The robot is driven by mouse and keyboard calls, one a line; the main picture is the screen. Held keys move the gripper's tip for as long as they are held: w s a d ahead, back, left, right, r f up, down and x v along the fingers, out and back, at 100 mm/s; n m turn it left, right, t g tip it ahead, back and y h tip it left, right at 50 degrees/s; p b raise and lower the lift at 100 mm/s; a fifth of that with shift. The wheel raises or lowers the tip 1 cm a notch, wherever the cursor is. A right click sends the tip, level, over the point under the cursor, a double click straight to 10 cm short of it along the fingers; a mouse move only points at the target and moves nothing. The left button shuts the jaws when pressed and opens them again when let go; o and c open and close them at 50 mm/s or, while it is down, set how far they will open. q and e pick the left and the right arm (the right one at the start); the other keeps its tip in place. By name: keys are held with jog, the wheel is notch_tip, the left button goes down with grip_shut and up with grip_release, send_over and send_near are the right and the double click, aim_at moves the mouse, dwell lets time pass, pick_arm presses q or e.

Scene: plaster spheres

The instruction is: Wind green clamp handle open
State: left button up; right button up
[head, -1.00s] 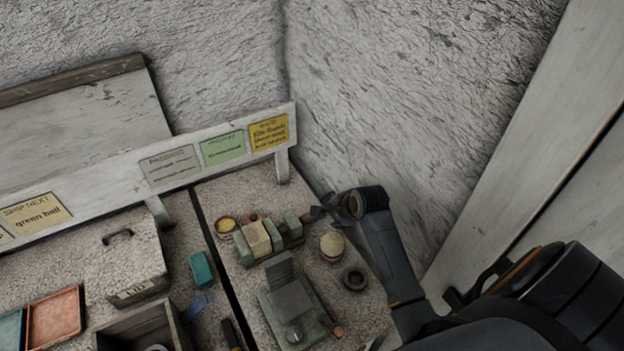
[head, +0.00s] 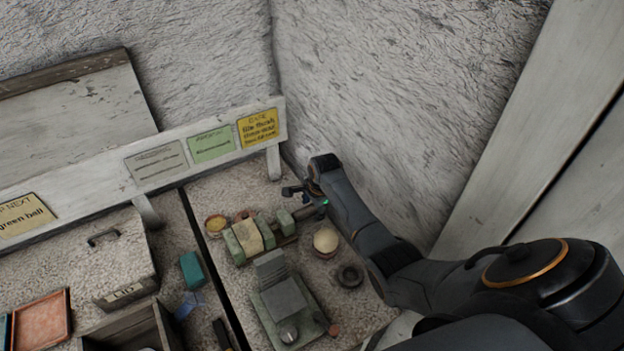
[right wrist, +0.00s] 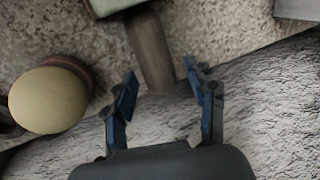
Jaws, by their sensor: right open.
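The green clamp (head: 238,247) lies on the speckled bench near the wall corner, with a beige block (head: 247,236) between its green jaws. Its brown handle (right wrist: 148,45) sticks out from a green part (right wrist: 112,5) at the top of the right wrist view. My right gripper (right wrist: 160,74) is open, with one finger on each side of the handle's free end and gaps showing. In the head view my right gripper (head: 307,197) is at the clamp's right end, and the arm partly hides the handle. My left gripper is not in view.
A pale ball on a round stand (head: 326,240) is close to my right gripper; the ball (right wrist: 48,100) also shows in the wrist view. A dark ring (head: 350,276) and a grey-green device (head: 283,300) stand nearer. The rough wall is close behind.

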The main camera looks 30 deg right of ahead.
aim_at(312, 207)
jog(key=g+b, duration=0.2)
jog(key=b, duration=0.1)
jog(key=g+b, duration=0.1)
jog(key=b, duration=0.1)
jog(key=shift+w+f, duration=0.3)
notch_tip(312, 207, up, 2)
jog(key=shift+r+p, duration=0.1)
jog(key=shift+p, duration=0.35)
notch_tip(312, 207, up, 12)
jog(key=b, duration=0.1)
jog(key=shift+s+b, duration=0.2)
jog(key=shift+b, duration=0.1)
jog(key=shift+a, duration=0.1)
